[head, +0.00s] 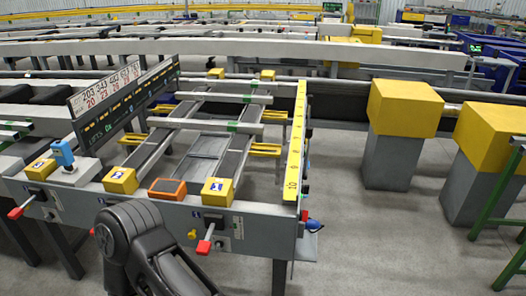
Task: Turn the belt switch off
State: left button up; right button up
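The runout table (262,218) stands in front of me, with a grey front panel. Which fitting is the belt switch I cannot tell for sure. A red-tipped lever (205,245) sticks out of the front panel at the right, below a yellow box with a blue label (217,190). A second red-tipped lever (18,212) sticks out at the far left, below another yellow box (40,168). A small yellow knob (192,234) sits left of the right lever. My black arm covers part of the front panel's middle. Neither gripper shows.
An orange box (167,190) and a blue device (63,153) stand on the table's front edge. A yellow numbered scale (295,145) runs along its right side. Yellow-topped grey posts (402,110) stand at the right. Grey floor (360,240) is clear between.

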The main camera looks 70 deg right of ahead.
aim_at(304, 215)
jog(key=z, duration=1.95)
jog(key=l+z, duration=0.1)
jog(key=l, duration=1.25)
jog(key=i+l+u, duration=0.15)
jog(key=u, duration=0.35)
jog(key=l+u, duration=0.25)
jog(key=u, duration=0.25)
jog(key=i+l+u, duration=0.1)
jog(key=l+u, duration=0.3)
jog(key=l, duration=0.95)
jog(key=l+u, duration=0.4)
jog(key=l, duration=0.9)
jog(key=k+l, duration=0.1)
jog(key=l, duration=1.3)
jog(key=k+l, duration=0.15)
jog(key=l, duration=0.5)
jog(key=k+l, duration=0.1)
jog(key=l, duration=0.6)
jog(key=i+u, duration=0.05)
